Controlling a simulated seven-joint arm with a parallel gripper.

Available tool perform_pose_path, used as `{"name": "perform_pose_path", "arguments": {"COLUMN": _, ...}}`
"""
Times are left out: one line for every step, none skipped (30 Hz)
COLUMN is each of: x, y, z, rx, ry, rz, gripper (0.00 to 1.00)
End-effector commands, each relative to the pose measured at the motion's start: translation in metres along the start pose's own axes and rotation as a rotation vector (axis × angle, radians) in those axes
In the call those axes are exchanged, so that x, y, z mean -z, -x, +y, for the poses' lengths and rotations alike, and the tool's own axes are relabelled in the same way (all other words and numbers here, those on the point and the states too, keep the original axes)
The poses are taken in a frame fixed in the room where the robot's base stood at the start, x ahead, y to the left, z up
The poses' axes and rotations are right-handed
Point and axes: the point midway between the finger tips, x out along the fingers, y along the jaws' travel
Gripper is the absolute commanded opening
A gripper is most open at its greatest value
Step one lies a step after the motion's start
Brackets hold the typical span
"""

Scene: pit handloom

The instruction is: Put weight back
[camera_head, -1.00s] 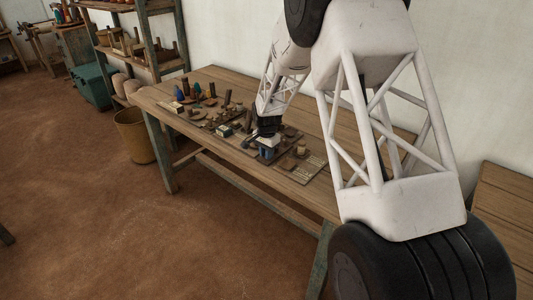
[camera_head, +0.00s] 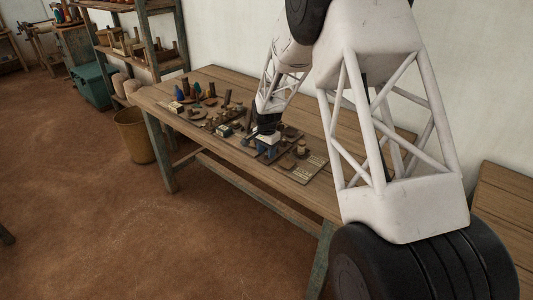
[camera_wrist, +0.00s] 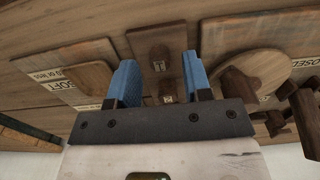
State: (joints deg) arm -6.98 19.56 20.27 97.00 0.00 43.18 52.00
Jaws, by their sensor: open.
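My gripper (camera_wrist: 158,63) is open, with two blue fingers spread apart and nothing visibly held between them. In the wrist view a wooden plate (camera_wrist: 172,38) with a rounded dark recess lies past the fingertips. Two small wooden pieces with pale marks show between the fingers, one at the recess (camera_wrist: 159,59) and one nearer the palm (camera_wrist: 168,99). I cannot tell which thing is the weight. In the head view my gripper (camera_head: 267,150) is low over the small objects on the wooden workbench (camera_head: 335,150).
A round wooden disc (camera_wrist: 245,68) and dark brown pegs (camera_wrist: 243,84) are to the right. Several small items crowd the bench's left part; the bench behind is bare.

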Motion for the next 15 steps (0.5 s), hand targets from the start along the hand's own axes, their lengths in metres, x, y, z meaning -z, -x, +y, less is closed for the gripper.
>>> {"name": "perform_pose_path", "arguments": {"x": 0.000, "y": 0.006, "z": 0.000, "rx": 0.001, "ry": 0.000, "rz": 0.001, "gripper": 0.45}}
{"name": "perform_pose_path", "arguments": {"x": 0.000, "y": 0.010, "z": 0.000, "rx": 0.001, "ry": 0.000, "rz": 0.001, "gripper": 0.45}}
{"name": "perform_pose_path", "arguments": {"x": 0.000, "y": 0.015, "z": 0.000, "rx": 0.002, "ry": 0.000, "rz": 0.001, "gripper": 0.45}}
{"name": "perform_pose_path", "arguments": {"x": 0.000, "y": 0.019, "z": 0.000, "rx": 0.002, "ry": 0.000, "rz": 0.002, "gripper": 0.45}}
{"name": "perform_pose_path", "arguments": {"x": 0.000, "y": 0.023, "z": 0.000, "rx": 0.002, "ry": 0.000, "rz": 0.002, "gripper": 0.45}}
{"name": "perform_pose_path", "arguments": {"x": 0.000, "y": 0.029, "z": 0.000, "rx": 0.002, "ry": 0.000, "rz": 0.001, "gripper": 0.45}}
{"name": "perform_pose_path", "arguments": {"x": 0.000, "y": 0.033, "z": 0.000, "rx": 0.001, "ry": 0.000, "rz": 0.001, "gripper": 0.45}}
{"name": "perform_pose_path", "arguments": {"x": 0.000, "y": 0.038, "z": 0.000, "rx": 0.001, "ry": 0.000, "rz": 0.001, "gripper": 0.45}}
{"name": "perform_pose_path", "arguments": {"x": 0.000, "y": 0.045, "z": 0.000, "rx": 0.002, "ry": 0.000, "rz": 0.001, "gripper": 0.45}}
{"name": "perform_pose_path", "arguments": {"x": 0.000, "y": 0.050, "z": 0.000, "rx": 0.002, "ry": 0.000, "rz": 0.002, "gripper": 0.45}}
{"name": "perform_pose_path", "arguments": {"x": 0.000, "y": 0.055, "z": 0.000, "rx": 0.002, "ry": 0.000, "rz": 0.002, "gripper": 0.45}}
{"name": "perform_pose_path", "arguments": {"x": 0.000, "y": 0.061, "z": 0.000, "rx": 0.002, "ry": 0.000, "rz": 0.001, "gripper": 0.45}}
{"name": "perform_pose_path", "arguments": {"x": 0.000, "y": 0.066, "z": 0.000, "rx": 0.002, "ry": 0.000, "rz": 0.001, "gripper": 0.45}}
{"name": "perform_pose_path", "arguments": {"x": 0.000, "y": 0.071, "z": 0.000, "rx": 0.002, "ry": 0.000, "rz": 0.001, "gripper": 0.45}}
{"name": "perform_pose_path", "arguments": {"x": 0.000, "y": 0.077, "z": 0.000, "rx": 0.002, "ry": 0.000, "rz": 0.001, "gripper": 0.45}}
